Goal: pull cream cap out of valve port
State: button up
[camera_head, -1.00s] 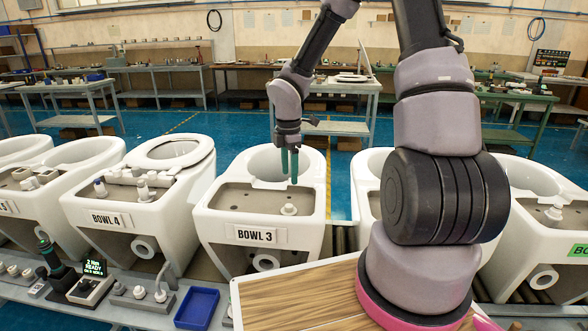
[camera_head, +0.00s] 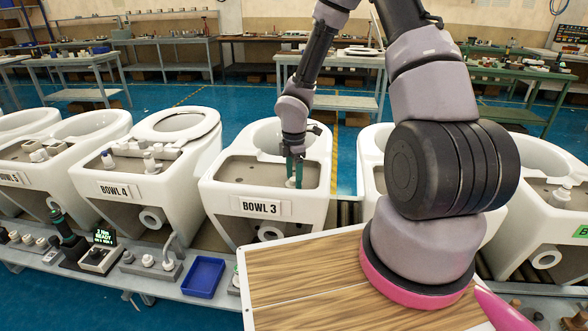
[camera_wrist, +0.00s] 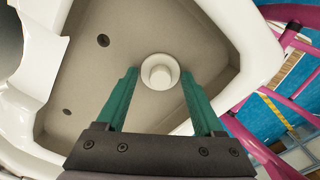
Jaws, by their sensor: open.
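The cream cap (camera_wrist: 160,72) is a pale round piece with a wider flange, seated on the grey-beige deck inside the bowl marked BOWL 3 (camera_head: 234,181). In the wrist view it shows between and just beyond the fingertips. My gripper (camera_wrist: 160,78) has two green fingers spread apart, one on each side of the cap's line, with nothing held between them. In the head view my gripper (camera_head: 295,168) points down over the deck, and its fingers partly hide the cap. The valve port under the cap is hidden.
BOWL 4 (camera_head: 100,185) stands to the left with white fittings on its deck. A wooden board (camera_head: 300,280) lies in front on the right. A blue tray (camera_head: 203,278) and small fixtures sit on the front rail. The white bowl rim surrounds the deck closely.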

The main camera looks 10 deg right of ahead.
aim_at(294, 179)
grip_shut()
dwell(0.6)
jog(key=shift+r, duration=0.7)
dwell(0.8)
jog(key=shift+r, duration=1.5)
